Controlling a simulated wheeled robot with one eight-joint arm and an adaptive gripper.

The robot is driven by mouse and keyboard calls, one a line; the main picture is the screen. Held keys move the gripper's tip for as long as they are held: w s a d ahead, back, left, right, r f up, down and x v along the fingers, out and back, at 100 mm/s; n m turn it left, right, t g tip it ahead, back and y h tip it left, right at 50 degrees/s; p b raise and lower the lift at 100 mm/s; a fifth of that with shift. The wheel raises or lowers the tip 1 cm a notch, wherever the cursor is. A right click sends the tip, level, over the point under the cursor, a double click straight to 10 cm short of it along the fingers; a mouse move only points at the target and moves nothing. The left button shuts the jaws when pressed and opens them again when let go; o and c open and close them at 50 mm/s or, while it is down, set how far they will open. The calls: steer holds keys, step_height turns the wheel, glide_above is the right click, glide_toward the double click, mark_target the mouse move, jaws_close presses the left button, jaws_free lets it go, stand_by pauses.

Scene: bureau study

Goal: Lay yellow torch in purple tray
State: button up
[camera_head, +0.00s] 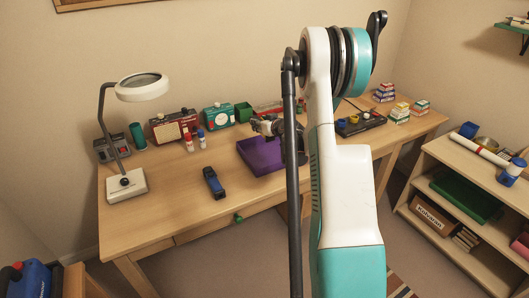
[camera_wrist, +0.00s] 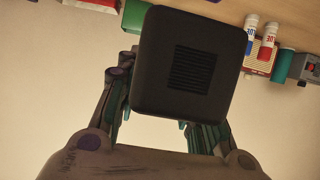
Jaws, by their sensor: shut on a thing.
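My gripper (camera_head: 266,126) is over the back part of the purple tray (camera_head: 262,160) on the desk, partly hidden by my arm. In the wrist view its fingers are shut on a dark thing (camera_wrist: 190,65) with a square, rounded face and a ribbed patch. No yellow shows on this face, so I cannot tell whether it is the yellow torch. No yellow torch is plainly in view elsewhere. The visible part of the tray looks empty; my arm hides its right side.
A blue and black thing (camera_head: 213,183) lies left of the tray. The desk's front left is clear.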

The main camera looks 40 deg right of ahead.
step_height(320, 180, down, 13)
steer(key=b, duration=0.4)
steer(key=shift+f, duration=0.15)
steer(key=shift+f, duration=0.15)
steer(key=o, duration=1.2)
steer(key=shift+s+r, duration=0.3)
steer(key=p+v, duration=0.2)
steer(key=v, duration=0.9)
steer(key=shift+s+a+p, duration=0.15)
steer(key=shift+s+p, duration=0.1)
steer(key=shift+p, duration=0.1)
